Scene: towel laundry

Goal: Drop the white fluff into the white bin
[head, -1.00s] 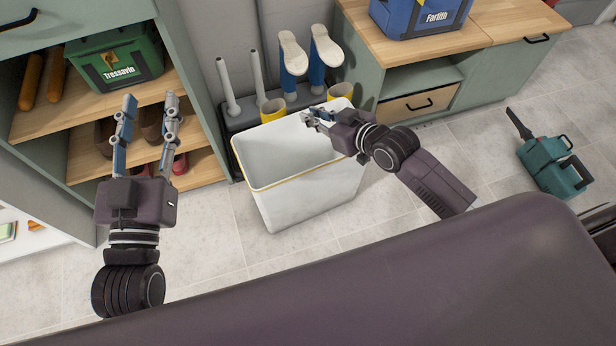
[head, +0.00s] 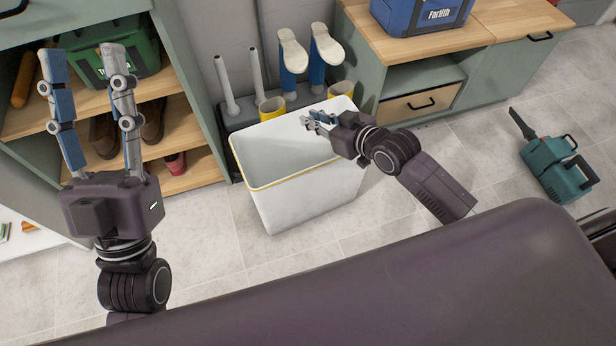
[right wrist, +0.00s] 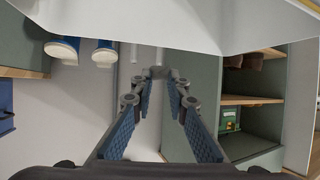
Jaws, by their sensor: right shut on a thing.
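The white bin (head: 310,193), with a yellow line around its rim, stands on the floor in the middle of the head view. Part of its wall (right wrist: 160,22) fills the top of the right wrist view. My right gripper (head: 311,121) is over the bin's opening, its fingertips close together; they also show in the right wrist view (right wrist: 158,74). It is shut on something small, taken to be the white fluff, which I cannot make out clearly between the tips. My left gripper (head: 82,52) is open and empty, in front of the shelves at the left.
Wooden shelves (head: 165,155) hold shoes and a green box (head: 140,50). A blue box (head: 422,15) sits on the cabinet. A teal machine (head: 558,170) is on the right floor.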

